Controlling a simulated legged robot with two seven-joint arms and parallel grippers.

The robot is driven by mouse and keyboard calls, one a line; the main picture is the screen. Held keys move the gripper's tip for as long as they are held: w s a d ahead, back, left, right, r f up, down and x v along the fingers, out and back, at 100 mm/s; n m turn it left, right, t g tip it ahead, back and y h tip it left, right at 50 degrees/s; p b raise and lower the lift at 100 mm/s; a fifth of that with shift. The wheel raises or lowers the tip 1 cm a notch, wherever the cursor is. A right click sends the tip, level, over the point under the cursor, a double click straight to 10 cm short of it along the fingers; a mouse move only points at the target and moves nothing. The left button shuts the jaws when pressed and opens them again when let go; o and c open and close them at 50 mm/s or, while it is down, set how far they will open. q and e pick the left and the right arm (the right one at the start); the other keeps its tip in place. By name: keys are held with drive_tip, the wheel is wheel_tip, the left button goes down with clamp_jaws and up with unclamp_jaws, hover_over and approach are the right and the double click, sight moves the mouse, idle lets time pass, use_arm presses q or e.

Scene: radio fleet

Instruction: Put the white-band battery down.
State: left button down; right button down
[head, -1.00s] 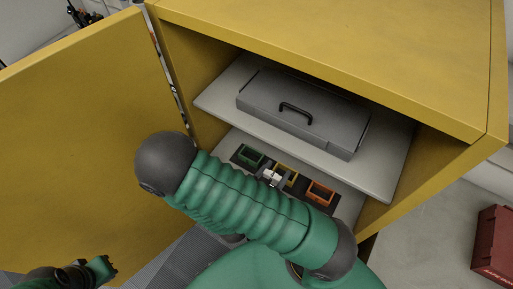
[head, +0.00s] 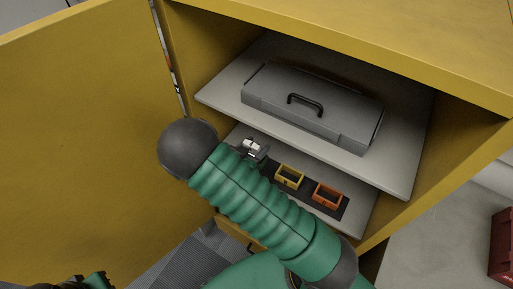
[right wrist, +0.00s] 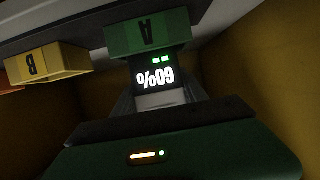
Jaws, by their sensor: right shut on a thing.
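The white-band battery (head: 251,145) is at the left end of the lower shelf, in my right gripper (head: 257,152). In the right wrist view, its dark face with a lit upside-down "60%" and its white band (right wrist: 162,100) show between the fingers. My right gripper is shut on it. The green holder marked A (right wrist: 147,31) is right beyond the battery; the head view hides it behind the gripper. I cannot tell whether the battery rests in it. My left gripper (head: 96,281) is cut off at the bottom left; its jaws are unclear.
A yellow holder B (head: 290,177) and an orange holder (head: 327,195) stand to the right on a dark strip. A grey case (head: 312,105) lies on the upper shelf (head: 222,97), close above. The open yellow cabinet door (head: 75,150) is at left. A red box (head: 502,250) is at far right.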

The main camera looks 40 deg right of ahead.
drive_tip(key=shift+w+d+f, duration=0.25)
drive_tip(key=shift+w+d, duration=0.1)
drive_tip(key=shift+w, duration=0.05)
drive_tip(key=c, duration=0.9)
unclamp_jaws()
drive_tip(key=shift+d, duration=0.25)
drive_tip(key=shift+o, duration=1.4)
drive_tip(key=shift+s+d, duration=0.15)
drive_tip(key=shift+d, duration=0.1)
drive_tip(key=shift+a+r, duration=0.3)
drive_tip(key=shift+a, duration=0.05)
drive_tip(key=v, duration=1.2)
